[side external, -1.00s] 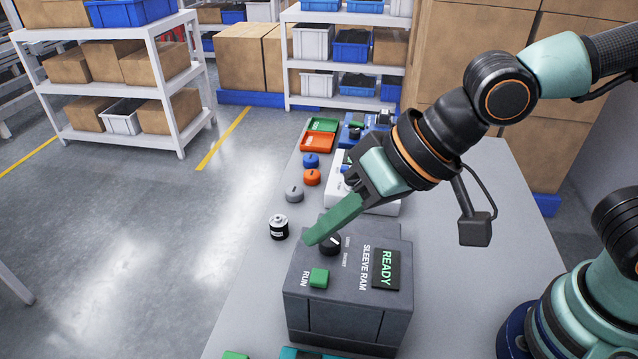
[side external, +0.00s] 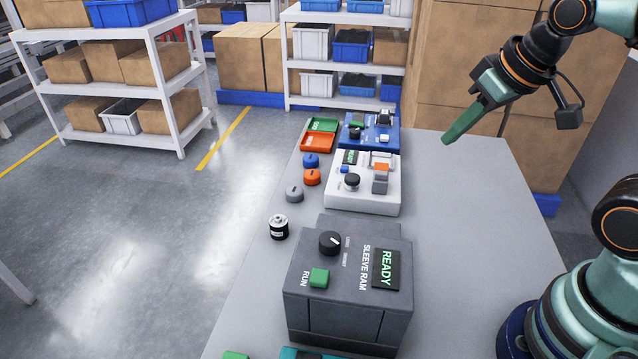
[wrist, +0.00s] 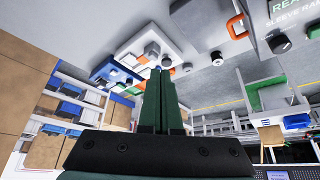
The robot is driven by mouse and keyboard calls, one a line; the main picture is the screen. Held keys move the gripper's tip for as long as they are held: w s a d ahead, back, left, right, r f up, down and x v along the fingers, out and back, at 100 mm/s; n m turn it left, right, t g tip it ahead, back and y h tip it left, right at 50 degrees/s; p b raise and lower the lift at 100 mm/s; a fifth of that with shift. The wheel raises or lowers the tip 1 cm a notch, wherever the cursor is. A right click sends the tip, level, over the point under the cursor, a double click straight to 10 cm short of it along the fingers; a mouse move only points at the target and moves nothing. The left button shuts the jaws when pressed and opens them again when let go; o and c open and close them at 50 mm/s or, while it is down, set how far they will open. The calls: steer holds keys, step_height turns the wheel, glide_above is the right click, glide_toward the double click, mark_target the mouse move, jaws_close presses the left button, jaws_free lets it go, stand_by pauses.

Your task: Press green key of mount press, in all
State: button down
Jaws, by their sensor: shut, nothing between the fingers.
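No label reading "mount press" is legible. The dark grey press marked SLEEVE RAM (side external: 300,318) stands at the front of the table; its display reads READY, and it has a black knob (side external: 330,243) and a green RUN key (side external: 319,278). My gripper (side external: 447,140) is shut and empty, raised right of the white machine. Its fingers also show in the wrist view (wrist: 162,78).
Green (side external: 323,124) and orange (side external: 317,143) trays lie at the table's far left. Blue, orange and grey round caps and a black-and-silver cylinder (side external: 279,228) line the left edge. Green and teal items are cut off at the bottom. The table's right side (side external: 470,220) is clear.

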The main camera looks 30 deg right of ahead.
step_height(320, 180, up, 5)
steer(key=n+g, duration=0.6)
steer(key=n, duration=2.1)
glide_above(321, 275)
steer(key=shift+r, duration=0.2)
step_height(321, 275, down, 14)
steer(key=shift+f, duration=0.1)
